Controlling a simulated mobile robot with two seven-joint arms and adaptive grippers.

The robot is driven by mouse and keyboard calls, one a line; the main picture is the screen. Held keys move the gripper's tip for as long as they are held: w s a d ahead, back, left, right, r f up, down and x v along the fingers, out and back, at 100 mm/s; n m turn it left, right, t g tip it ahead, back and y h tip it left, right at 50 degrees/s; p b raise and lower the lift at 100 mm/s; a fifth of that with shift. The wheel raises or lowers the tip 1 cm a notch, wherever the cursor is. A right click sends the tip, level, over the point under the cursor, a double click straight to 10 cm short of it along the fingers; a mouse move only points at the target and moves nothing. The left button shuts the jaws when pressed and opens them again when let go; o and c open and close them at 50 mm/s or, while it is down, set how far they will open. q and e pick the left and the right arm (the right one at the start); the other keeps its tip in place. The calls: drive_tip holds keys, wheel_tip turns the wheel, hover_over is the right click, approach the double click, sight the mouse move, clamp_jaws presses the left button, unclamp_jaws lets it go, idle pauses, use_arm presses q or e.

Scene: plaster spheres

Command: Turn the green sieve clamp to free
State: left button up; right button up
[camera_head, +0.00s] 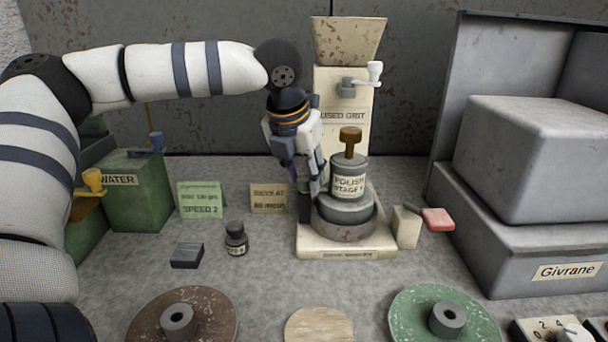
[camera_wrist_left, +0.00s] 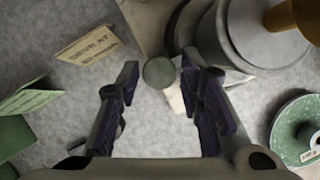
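A round grey-green knob (camera_wrist_left: 158,72), which may be the end of the green sieve clamp, shows between my fingertips in the left wrist view. My left gripper (camera_head: 308,192) points down at the left side of the stacked sieve unit (camera_head: 345,208) and hides most of the clamp in the head view. Its two fingers (camera_wrist_left: 160,66) are apart, one on each side of the knob; I cannot tell whether they touch it. The unit has a jar labelled POLISH on top and a cream base (camera_head: 348,252). My right gripper is not in view.
A red lever (camera_head: 438,219) on a cream block (camera_head: 406,228) stands right of the unit. A cream hopper (camera_head: 345,100) rises behind. Sign cards (camera_head: 268,198), a small dark bottle (camera_head: 236,240) and a dark block (camera_head: 187,255) stand left. Discs (camera_head: 182,320) lie in front.

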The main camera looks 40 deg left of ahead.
use_arm(q)
drive_tip(key=shift+w+f, duration=0.15)
drive_tip(key=shift+f, duration=0.05)
clamp_jaws()
drive_tip(key=shift+a, duration=0.1)
